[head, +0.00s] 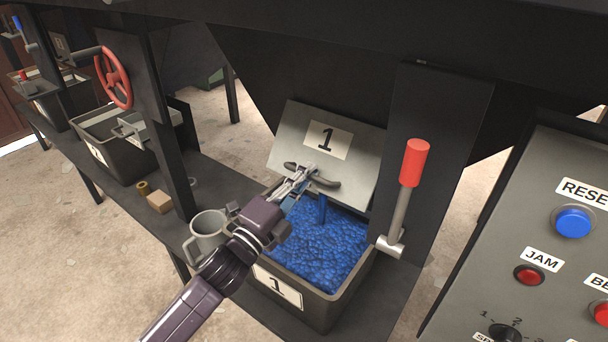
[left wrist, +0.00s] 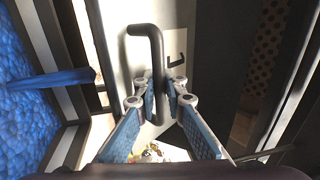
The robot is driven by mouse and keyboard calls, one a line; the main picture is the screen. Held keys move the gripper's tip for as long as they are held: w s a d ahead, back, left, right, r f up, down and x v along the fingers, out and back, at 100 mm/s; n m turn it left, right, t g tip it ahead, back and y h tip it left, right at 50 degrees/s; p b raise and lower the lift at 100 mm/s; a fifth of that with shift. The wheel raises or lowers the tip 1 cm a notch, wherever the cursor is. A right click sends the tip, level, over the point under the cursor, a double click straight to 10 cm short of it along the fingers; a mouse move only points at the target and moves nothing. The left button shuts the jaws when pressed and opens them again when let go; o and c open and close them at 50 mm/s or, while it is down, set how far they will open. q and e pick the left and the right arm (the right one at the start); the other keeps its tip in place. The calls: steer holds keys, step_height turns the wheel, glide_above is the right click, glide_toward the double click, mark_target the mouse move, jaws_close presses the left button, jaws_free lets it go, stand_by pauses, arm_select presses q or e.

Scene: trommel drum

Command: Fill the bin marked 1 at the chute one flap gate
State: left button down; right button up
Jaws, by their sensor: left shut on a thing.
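The flap gate (head: 360,165) is a light grey plate marked 1, tilted out above the bin. Its dark bar handle (head: 325,182) is between the fingers of my left gripper (head: 305,178), which is shut on it. In the left wrist view the handle (left wrist: 149,60) runs down between the blue-padded fingers of the gripper (left wrist: 158,92). The bin marked 1 (head: 350,284) stands under the gate and holds blue granules (head: 325,245) close to its rim. A blue stream (head: 322,208) falls from below the gate into it. My right gripper is out of view.
A red-gripped lever (head: 413,163) stands right of the gate. A control panel (head: 545,215) with buttons fills the right side. A grey mug (head: 207,232) stands beside the bin, near my left arm. Another bin (head: 125,155) and a red handwheel (head: 114,78) are at left.

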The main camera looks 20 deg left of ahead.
mark_target(314, 185)
arm_select(q)
steer(key=shift+w+d+f, duration=0.1)
steer(key=shift+w+f, duration=0.15)
steer(key=shift+f, duration=0.4)
steer(key=w+f, duration=0.1)
steer(key=w+d+f+b, duration=0.1)
steer(key=w+f, duration=0.1)
steer(key=shift+w+d+f, duration=0.1)
steer(key=shift+w+d, duration=0.15)
steer(key=shift+w, duration=0.15)
steer(key=shift+w+d+f+b, duration=0.25)
steer(key=shift+w+f, duration=0.05)
steer(key=shift+w, duration=0.35)
steer(key=shift+w+d+f+b, duration=0.2)
steer(key=shift+w+f+b, duration=0.1)
steer(key=shift+w, duration=0.3)
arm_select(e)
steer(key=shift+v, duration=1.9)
arm_select(q)
steer(key=c, duration=2.1)
jaws_free()
steer(key=shift+o, duration=0.3)
steer(key=shift+r, duration=0.15)
steer(key=shift+r, duration=0.1)
steer(key=v, duration=1.2)
